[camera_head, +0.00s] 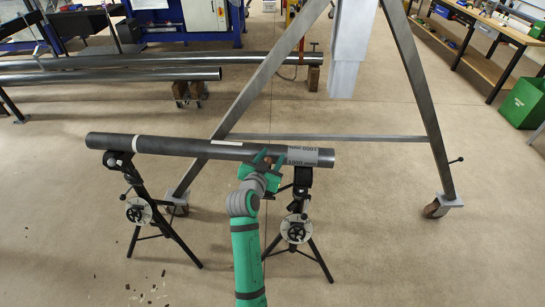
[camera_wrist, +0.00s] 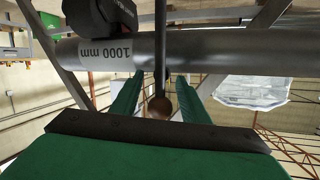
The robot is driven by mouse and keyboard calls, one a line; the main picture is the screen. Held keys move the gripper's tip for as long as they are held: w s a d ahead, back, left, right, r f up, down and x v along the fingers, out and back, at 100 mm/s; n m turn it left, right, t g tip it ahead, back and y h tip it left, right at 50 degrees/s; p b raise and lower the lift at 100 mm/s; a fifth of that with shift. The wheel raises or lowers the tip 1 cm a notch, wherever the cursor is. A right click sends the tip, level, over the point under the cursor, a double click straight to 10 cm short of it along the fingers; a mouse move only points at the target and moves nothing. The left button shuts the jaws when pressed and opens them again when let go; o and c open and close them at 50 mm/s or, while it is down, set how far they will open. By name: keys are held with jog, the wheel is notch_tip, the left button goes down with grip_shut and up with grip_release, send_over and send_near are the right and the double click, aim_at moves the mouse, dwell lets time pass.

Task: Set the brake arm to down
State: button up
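A dark, thin rod with a brown ball end, which looks like the brake arm (camera_wrist: 160,72), runs across the front of the pipe in the wrist view. My gripper (camera_wrist: 157,90) is open, with one green finger on each side of the rod and ball and a gap visible on both sides. In the head view my gripper (camera_head: 262,168) is at the near side of the pipe, by the right pipe stand (camera_head: 297,228). The brake arm cannot be made out clearly there. The wrist picture is upside down, as the pipe's "1000 mm" label shows.
The grey pipe (camera_head: 190,146) rests across the left pipe stand (camera_head: 138,211) and the right one. A metal A-frame on casters (camera_head: 436,160) stands just behind. Long pipes (camera_head: 110,76) lie farther back.

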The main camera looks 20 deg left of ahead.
jog(key=v, duration=1)
jog(key=shift+s+d, duration=0.15)
jog(key=shift+s, duration=0.15)
jog(key=shift+c, duration=0.8)
jog(key=shift+s+a, duration=0.15)
jog(key=shift+a, duration=0.1)
jog(key=c, duration=0.5)
jog(key=shift+s+m, duration=0.25)
jog(key=shift+m, duration=0.05)
grip_shut()
jog(key=s+r+m+t, duration=0.1)
jog(key=s+r+m, duration=0.1)
jog(key=s+m, duration=1.1)
jog(key=w+f+m, duration=0.2)
jog(key=w, duration=1.3)
jog(key=shift+w+d, duration=0.15)
jog(key=shift+w, duration=0.05)
